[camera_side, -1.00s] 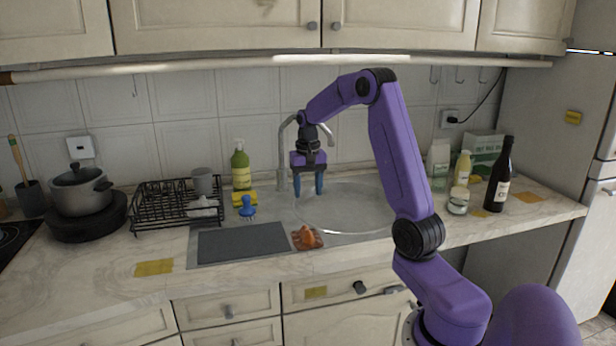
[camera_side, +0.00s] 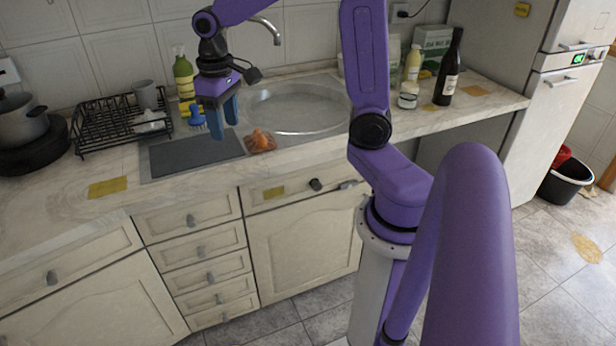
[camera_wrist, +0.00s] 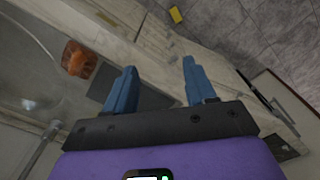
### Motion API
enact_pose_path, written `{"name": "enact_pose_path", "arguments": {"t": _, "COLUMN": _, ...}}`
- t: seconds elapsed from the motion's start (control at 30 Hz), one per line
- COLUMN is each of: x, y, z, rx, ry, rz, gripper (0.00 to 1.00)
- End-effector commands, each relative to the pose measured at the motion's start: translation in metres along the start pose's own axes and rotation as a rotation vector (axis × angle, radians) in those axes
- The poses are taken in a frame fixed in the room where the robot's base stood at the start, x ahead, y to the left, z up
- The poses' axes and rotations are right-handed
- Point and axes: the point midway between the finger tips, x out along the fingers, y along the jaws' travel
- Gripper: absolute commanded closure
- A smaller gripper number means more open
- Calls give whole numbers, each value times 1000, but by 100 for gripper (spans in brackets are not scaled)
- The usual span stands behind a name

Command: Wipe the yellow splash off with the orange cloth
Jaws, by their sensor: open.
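The orange cloth (camera_side: 260,141) lies crumpled on the counter at the sink's front edge, right of the dark grey board. It also shows at upper left in the wrist view (camera_wrist: 78,60). A flat yellow splash (camera_side: 107,188) is on the counter at left, near the front edge. Another yellow patch (camera_side: 273,192) is on a drawer front below the cloth. My gripper (camera_side: 224,128) is open and empty, pointing down over the dark board, left of the cloth. The wrist view shows its spread fingers (camera_wrist: 158,66) and a yellow patch (camera_wrist: 175,14); I cannot tell which one.
The dark board (camera_side: 196,153) lies beside the sink (camera_side: 300,125). A black dish rack (camera_side: 100,137), blue brush (camera_side: 196,116) and green bottle (camera_side: 183,75) stand behind. A dark bottle (camera_side: 449,70) and a yellowish counter patch (camera_side: 475,91) are at right.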

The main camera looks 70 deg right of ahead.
Motion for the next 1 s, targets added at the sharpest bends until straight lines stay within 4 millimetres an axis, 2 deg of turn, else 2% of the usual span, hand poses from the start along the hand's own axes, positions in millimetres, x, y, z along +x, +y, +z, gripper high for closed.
{"name": "enact_pose_path", "arguments": {"t": 0.03, "x": 0, "y": -18, "z": 14, "rx": -81, "ry": 2, "rz": -1, "gripper": 45}}
{"name": "enact_pose_path", "arguments": {"t": 0.1, "x": 2, "y": -38, "z": 34, "rx": -186, "ry": 4, "rz": -3, "gripper": 45}}
{"name": "enact_pose_path", "arguments": {"t": 0.3, "x": 8, "y": -80, "z": 97, "rx": -487, "ry": 7, "rz": -8, "gripper": 45}}
{"name": "enact_pose_path", "arguments": {"t": 0.43, "x": 14, "y": -94, "z": 140, "rx": -681, "ry": 10, "rz": -13, "gripper": 45}}
{"name": "enact_pose_path", "arguments": {"t": 0.6, "x": 21, "y": -100, "z": 186, "rx": -896, "ry": 14, "rz": -18, "gripper": 45}}
{"name": "enact_pose_path", "arguments": {"t": 0.8, "x": 27, "y": -98, "z": 213, "rx": -1026, "ry": 14, "rz": -21, "gripper": 45}}
{"name": "enact_pose_path", "arguments": {"t": 1.0, "x": 28, "y": -97, "z": 217, "rx": -1044, "ry": 14, "rz": -22, "gripper": 45}}
